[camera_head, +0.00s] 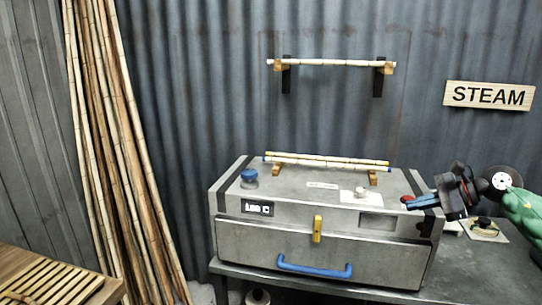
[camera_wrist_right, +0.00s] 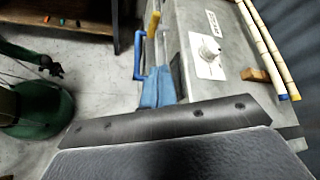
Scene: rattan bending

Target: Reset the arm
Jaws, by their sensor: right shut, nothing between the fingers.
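My right gripper (camera_head: 412,202) is shut and empty. It is dark with red and blue tips and points left, over the right end of the grey steam box (camera_head: 300,238); whether it touches is unclear. Its blue fingers (camera_wrist_right: 158,90) also show in the right wrist view. The box has a blue handle (camera_head: 314,269), a yellow latch (camera_head: 317,229) and a small display (camera_head: 257,208). Its front looks closed. Rattan poles (camera_head: 325,160) with blue and yellow ends lie on wooden rests on top. My left gripper is not in view.
The box stands on a dark table (camera_head: 480,270). A pole (camera_head: 330,63) rests on wall brackets above. Tall poles (camera_head: 110,150) lean at the left beside a slatted wooden rack (camera_head: 55,287). A STEAM sign (camera_head: 490,96) hangs at the right.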

